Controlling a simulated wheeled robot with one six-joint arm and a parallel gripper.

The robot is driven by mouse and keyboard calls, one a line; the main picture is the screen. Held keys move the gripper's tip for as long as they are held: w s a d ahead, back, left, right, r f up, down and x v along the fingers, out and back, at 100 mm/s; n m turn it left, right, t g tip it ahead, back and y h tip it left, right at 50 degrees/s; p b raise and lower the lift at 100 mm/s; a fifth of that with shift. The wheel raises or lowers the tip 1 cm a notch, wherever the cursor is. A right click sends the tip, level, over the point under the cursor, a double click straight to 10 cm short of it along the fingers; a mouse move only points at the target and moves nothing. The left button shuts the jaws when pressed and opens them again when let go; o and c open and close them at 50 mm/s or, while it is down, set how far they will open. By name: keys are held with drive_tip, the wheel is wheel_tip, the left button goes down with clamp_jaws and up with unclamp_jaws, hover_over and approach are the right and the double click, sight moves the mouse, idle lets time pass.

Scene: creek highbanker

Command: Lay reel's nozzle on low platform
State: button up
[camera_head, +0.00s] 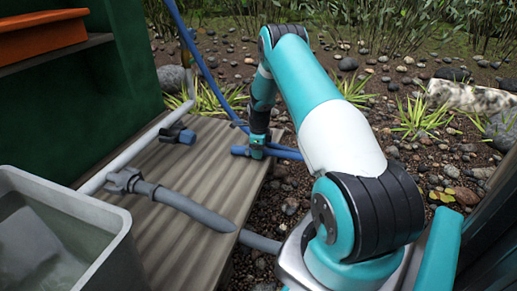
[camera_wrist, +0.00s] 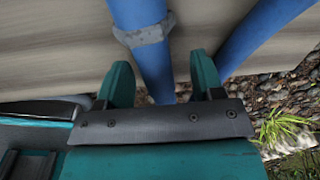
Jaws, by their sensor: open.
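The low platform (camera_head: 205,175) is a pale, ribbed deck. A blue hose end (camera_head: 239,150), which looks like the reel's nozzle, lies at the platform's right edge, with more blue hose (camera_head: 287,153) to the right of my gripper (camera_head: 257,150). In the wrist view, a blue tube (camera_wrist: 142,12) with a grey band (camera_wrist: 146,31) runs between the spread fingers of my gripper (camera_wrist: 163,85). The fingers stand apart on both sides of it. I cannot tell if they touch it. The reel itself is not in view.
A second blue hose (camera_wrist: 262,32) passes right of the fingers. A blue fitting (camera_head: 185,137) lies farther back. A grey water tub (camera_head: 112,245) stands at left, beside a green shelf unit (camera_head: 130,60). Pebbly ground lies at right.

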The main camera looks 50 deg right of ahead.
wheel_tip(320, 180, up, 17)
drive_tip(key=s+a+p, duration=0.1)
drive_tip(key=p, duration=0.7)
drive_tip(key=shift+s+a+r+p, duration=0.15)
drive_tip(key=shift+s+a+p, duration=0.1)
drive_tip(key=shift+p, duration=0.05)
